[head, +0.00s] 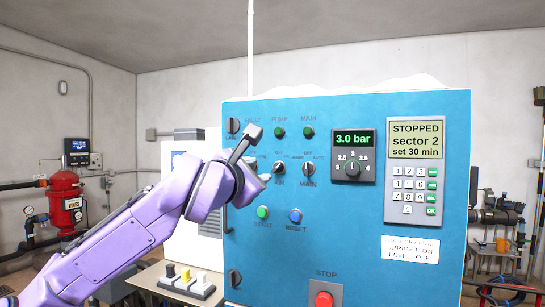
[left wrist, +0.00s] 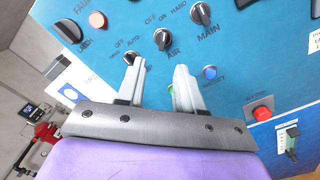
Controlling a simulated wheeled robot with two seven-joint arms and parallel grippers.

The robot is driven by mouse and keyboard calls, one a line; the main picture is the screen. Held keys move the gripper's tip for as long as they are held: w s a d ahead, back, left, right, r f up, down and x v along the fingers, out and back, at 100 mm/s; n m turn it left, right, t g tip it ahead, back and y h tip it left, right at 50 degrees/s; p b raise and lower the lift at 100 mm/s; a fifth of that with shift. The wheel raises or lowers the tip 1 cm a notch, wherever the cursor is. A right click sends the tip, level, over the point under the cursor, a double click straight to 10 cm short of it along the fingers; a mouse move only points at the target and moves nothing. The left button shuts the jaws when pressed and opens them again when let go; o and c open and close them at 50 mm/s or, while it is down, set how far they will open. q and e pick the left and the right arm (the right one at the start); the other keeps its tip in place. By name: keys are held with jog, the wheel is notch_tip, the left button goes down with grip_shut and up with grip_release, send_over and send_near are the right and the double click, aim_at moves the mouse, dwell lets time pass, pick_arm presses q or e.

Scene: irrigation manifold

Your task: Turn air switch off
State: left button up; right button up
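The air switch (head: 279,168) is a round dark knob on the blue panel, in the row of selector knobs, left of the main switch (head: 308,169). In the left wrist view the air switch (left wrist: 162,39) shows above the label AIR, just beyond the gap between my fingertips. I cannot tell surely which mark its pointer is at. My left gripper (left wrist: 156,68) is open and empty, its two pale fingers apart and facing the panel. In the head view the left gripper (head: 264,176) is just left of the air switch and hides the knob further left. My right gripper is not in view.
The blue control panel (head: 345,215) carries a pressure dial (head: 352,169), a keypad display (head: 415,140), a green button (head: 263,212), a blue button (head: 295,215) and a red stop button (head: 324,299). A door handle (head: 227,215) sticks out at its left edge.

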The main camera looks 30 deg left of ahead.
aim_at(276, 168)
pick_arm(q)
jog(key=p+x, duration=0.5)
jog(key=x, duration=0.5)
jog(key=shift+w+d, duration=0.15)
jog(key=shift+w, duration=0.1)
jog(key=shift+w+f, duration=0.15)
jog(key=shift+w, duration=0.05)
grip_shut()
